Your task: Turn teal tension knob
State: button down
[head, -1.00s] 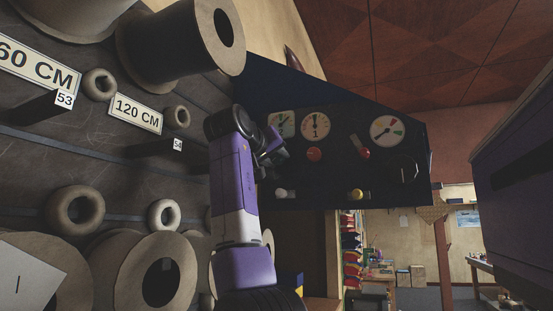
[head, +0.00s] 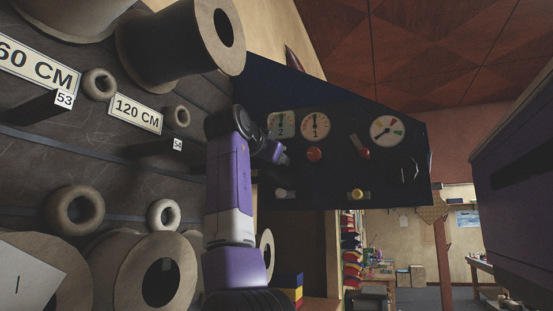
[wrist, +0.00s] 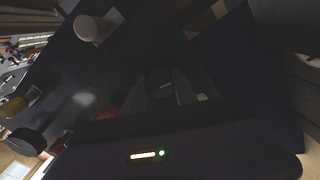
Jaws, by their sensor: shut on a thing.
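A dark panel (head: 340,180) carries the dials and knobs in the head view. The teal knob is hidden behind my gripper there. In the wrist view a dark, faintly teal round knob (wrist: 160,84) sits between the fingers of my gripper (wrist: 160,93), which is shut on it. In the head view my gripper (head: 284,158) is against the panel below the dial marked 2 (head: 281,124), whose needle stands about upright.
The panel also holds a dial marked 1 (head: 315,123), a coloured gauge (head: 387,130), a red knob (head: 314,155), a red-tipped lever (head: 363,152) and a yellow knob (head: 357,194).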

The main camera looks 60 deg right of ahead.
jog(key=shift+m, duration=1.6)
jog(key=c, duration=1)
grip_release()
jog(key=shift+o, duration=0.2)
jog(key=a+b, duration=0.2)
jog(key=a, duration=0.6)
jog(key=shift+s+b, duration=0.35)
jog(key=shift+b, duration=0.05)
